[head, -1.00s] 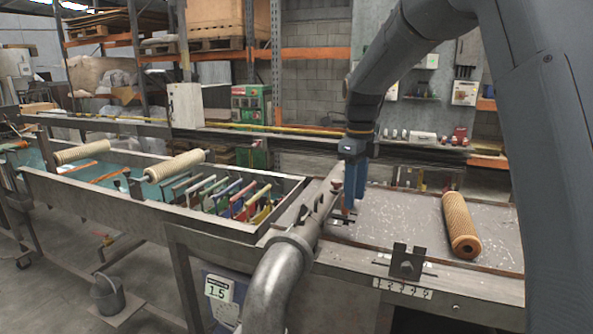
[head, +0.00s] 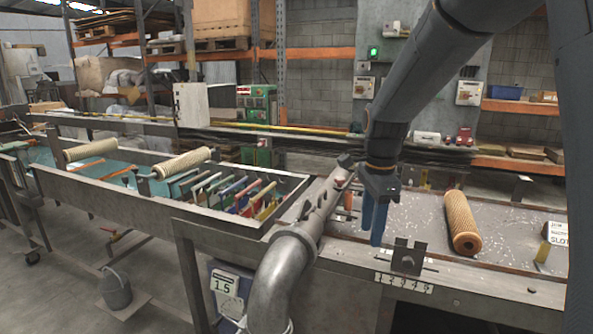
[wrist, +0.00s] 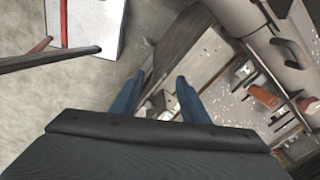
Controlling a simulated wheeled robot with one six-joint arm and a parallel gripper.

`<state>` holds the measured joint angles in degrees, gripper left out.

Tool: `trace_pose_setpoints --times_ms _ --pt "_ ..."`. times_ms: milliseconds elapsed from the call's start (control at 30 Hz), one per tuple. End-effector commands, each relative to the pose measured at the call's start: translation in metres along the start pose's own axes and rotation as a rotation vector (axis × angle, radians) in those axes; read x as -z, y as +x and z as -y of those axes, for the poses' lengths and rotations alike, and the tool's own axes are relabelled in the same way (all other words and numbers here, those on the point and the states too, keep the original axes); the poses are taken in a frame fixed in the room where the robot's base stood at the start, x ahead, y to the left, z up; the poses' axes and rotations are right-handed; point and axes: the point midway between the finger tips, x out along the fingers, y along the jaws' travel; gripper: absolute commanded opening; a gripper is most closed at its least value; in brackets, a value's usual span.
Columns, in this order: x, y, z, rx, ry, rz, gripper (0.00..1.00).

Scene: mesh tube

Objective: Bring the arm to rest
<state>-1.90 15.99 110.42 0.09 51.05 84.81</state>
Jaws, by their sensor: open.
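My gripper (head: 376,220) points down over the near part of the metal worktop (head: 410,222), just right of the grey pipe. In the wrist view, my gripper's two blue fingers (wrist: 158,98) are spread apart with nothing between them. An orange-brown mesh tube (head: 461,222) lies on the worktop to the right, apart from my gripper.
A thick grey pipe (head: 282,262) rises close beside my gripper. A dark bracket (head: 408,257) stands at the worktop's front edge. A trough (head: 120,190) on the left holds several coloured-handled tools and bears two pale rollers. A bucket (head: 116,290) stands on the floor.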

Motion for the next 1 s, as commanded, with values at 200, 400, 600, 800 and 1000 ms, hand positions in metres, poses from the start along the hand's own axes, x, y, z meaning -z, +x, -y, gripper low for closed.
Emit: trace_pose_setpoints --times_ms 200,400,600,800,1000 --pt "0.000 0.031 -0.064 0.024 -0.486 -0.009 0.41" --pt "-0.002 0.058 -0.124 0.044 -0.939 -0.029 0.41" --pt "-0.004 0.077 -0.173 0.055 -1.290 -0.054 0.41" --pt "-0.006 0.084 -0.192 0.058 -1.437 -0.067 0.41" --pt "-0.006 0.085 -0.193 0.058 -1.449 -0.068 0.41"
